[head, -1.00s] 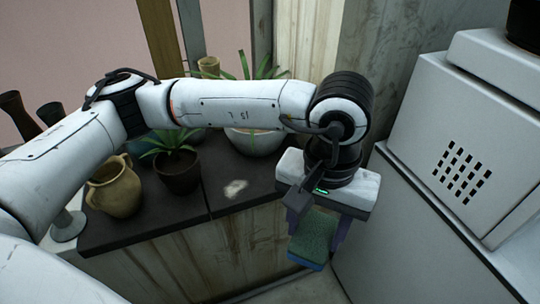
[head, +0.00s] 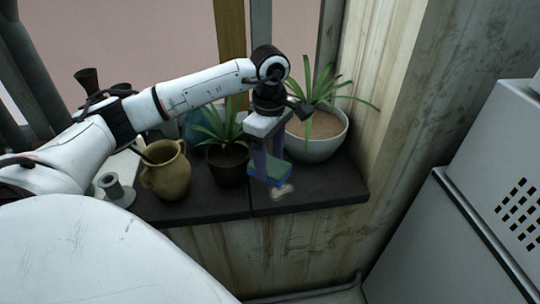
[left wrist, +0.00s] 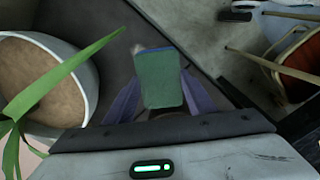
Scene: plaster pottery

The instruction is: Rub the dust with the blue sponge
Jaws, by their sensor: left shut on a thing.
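The sponge (head: 271,174) is blue below with a green upper face. My left gripper (head: 268,166) is shut on it and holds it low over the dark counter top, close to the pale dust patch (head: 284,190). The sponge covers part of the patch; I cannot tell whether it touches the counter. In the left wrist view the green face of the sponge (left wrist: 161,80) sits between the two purple fingers, and a little of the dust (left wrist: 138,48) shows at its upper left corner. My right gripper is not in view.
A white bowl planter (head: 318,143) stands right of the gripper. A dark pot with a spiky plant (head: 227,166) and a tan jug (head: 167,172) stand to its left. The counter's front edge (head: 310,202) is near. A pale cabinet (head: 440,240) is at right.

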